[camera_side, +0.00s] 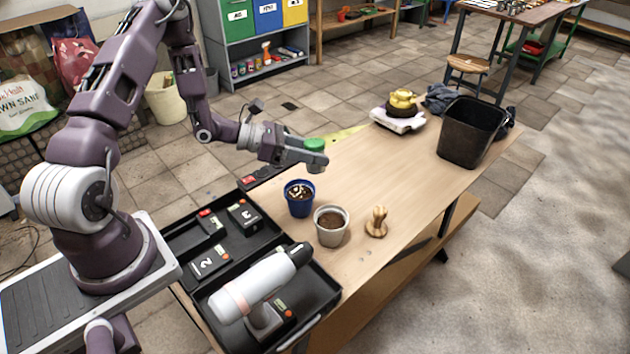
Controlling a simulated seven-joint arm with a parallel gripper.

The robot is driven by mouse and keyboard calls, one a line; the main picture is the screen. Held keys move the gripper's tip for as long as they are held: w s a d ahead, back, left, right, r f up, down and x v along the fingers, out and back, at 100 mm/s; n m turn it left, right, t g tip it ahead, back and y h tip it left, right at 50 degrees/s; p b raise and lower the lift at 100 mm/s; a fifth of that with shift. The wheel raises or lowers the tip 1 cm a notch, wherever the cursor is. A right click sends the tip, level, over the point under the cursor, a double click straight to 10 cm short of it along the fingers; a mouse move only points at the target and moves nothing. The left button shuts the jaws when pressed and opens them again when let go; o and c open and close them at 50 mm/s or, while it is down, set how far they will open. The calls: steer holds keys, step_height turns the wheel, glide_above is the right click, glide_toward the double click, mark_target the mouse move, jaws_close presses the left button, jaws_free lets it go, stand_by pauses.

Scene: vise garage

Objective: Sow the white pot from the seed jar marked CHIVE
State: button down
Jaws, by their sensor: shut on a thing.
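The white pot (331,227) stands upright on the wooden bench, filled with brown soil. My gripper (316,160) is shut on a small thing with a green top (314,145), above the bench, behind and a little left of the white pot. This may be a seed jar with a green lid; my fingers hide most of its body, and no CHIVE marking can be read. The blue pot (299,198), with pale bits on dark soil, stands just left of the white pot, below my gripper. No other seed jar can be made out.
A wooden stamp-like tool (376,222) stands right of the white pot. A white scale (398,122) with a yellow-topped thing and a black bin (470,130) stand at the far end. The bench middle is clear.

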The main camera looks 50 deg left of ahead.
steer(key=s+d+f+n+h, duration=0.1)
steer(key=d+f+n+h, duration=0.2)
steer(key=n, duration=0.5)
steer(key=s+d+f+n+t+h, duration=0.1)
steer(key=d+f+n+h, duration=0.2)
steer(key=d+n, duration=0.3)
steer(key=shift+s+d+n+t+h, duration=0.25)
steer(key=shift+n+h, duration=0.25)
steer(key=shift+n, duration=0.5)
step_height(320, 180, up, 6)
steer(key=w+a+m+g+y, duration=0.1)
steer(key=m+y, duration=0.6)
steer(key=m, duration=0.9)
steer(key=shift+w+a+f+g, duration=0.15)
steer(key=shift+a+g, duration=0.2)
steer(key=shift+a, duration=0.15)
